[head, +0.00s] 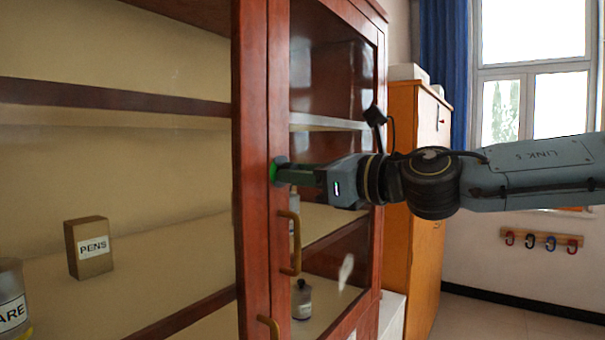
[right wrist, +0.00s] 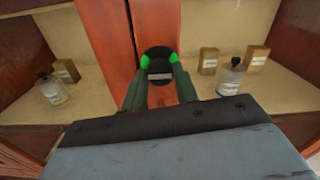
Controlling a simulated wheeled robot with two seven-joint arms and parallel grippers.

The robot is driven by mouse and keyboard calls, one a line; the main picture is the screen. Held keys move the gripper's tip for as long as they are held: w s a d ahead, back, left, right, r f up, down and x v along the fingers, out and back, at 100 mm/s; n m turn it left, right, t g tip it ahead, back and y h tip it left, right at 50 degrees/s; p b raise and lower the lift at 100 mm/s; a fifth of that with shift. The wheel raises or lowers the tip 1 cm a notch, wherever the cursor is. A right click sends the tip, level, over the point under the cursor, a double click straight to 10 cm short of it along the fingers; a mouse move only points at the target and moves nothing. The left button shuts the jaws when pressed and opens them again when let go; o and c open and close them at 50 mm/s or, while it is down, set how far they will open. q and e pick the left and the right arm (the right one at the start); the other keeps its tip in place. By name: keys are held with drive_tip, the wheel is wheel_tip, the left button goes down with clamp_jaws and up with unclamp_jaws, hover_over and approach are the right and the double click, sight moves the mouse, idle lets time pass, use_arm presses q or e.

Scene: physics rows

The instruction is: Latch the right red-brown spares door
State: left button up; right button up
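The right red-brown spares door (head: 279,120) has a glass pane and a brass handle (head: 291,243). Its stile stands beside the left door's stile (head: 248,150); I cannot tell whether it is fully shut. A round black latch piece (right wrist: 157,53) with a small pale plate sits on the door's stile in the right wrist view. My right gripper (head: 277,170) reaches in from the right, its green fingertips at that stile above the handle. In the wrist view the fingertips (right wrist: 159,61) are apart, on either side of the black piece; whether they grip it is unclear. My left gripper is out of view.
An orange cabinet (head: 413,240) stands beyond on the right.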

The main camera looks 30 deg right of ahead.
drive_tip(key=c, duration=0.3)
drive_tip(key=shift+m+p, duration=1.2)
drive_tip(key=shift+m, duration=7.7)
drive_tip(key=o, duration=1)
drive_tip(key=shift+c, duration=0.2)
